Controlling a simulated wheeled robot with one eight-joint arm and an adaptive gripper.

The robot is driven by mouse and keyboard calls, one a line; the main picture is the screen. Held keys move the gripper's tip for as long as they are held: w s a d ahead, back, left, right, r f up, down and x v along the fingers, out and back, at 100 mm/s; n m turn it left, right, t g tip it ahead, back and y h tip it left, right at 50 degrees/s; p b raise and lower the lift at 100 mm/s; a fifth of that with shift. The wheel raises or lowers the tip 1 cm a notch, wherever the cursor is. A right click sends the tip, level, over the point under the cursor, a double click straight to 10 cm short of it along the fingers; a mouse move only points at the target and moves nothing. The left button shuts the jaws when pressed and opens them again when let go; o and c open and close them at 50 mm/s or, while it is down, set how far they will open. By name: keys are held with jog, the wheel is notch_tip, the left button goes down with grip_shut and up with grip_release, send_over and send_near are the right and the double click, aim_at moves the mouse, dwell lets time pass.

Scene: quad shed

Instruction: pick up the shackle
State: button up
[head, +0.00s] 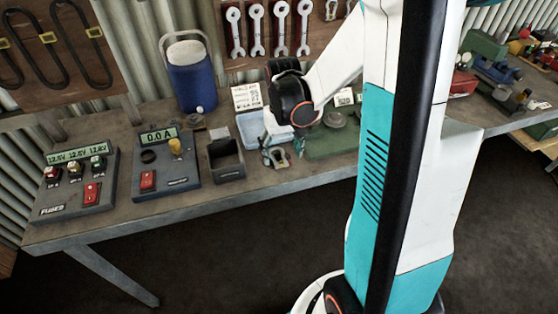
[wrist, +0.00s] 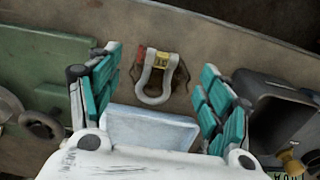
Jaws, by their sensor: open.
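The shackle (wrist: 161,76) is a pale grey bow with a yellow and red pin. In the head view the shackle (head: 279,158) shows at the front of the bench, just below my gripper (head: 275,145), which partly covers the area.
A pale blue tray (wrist: 150,127) sits beside the shackle. Two switch panels, a blue cooler (head: 191,77) and a small sign (head: 246,96) stand around.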

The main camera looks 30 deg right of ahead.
aim_at(282, 162)
notch_tip(282, 162, down, 4)
jog(key=shift+w+d+f+b, duration=0.1)
jog(key=shift+b, duration=0.6)
jog(key=shift+c, duration=0.2)
jog(key=c, duration=1.2)
jog(key=shift+r, duration=0.25)
notch_tip(282, 162, up, 20)
jog(key=p, duration=0.6)
jog(key=shift+f, duration=0.1)
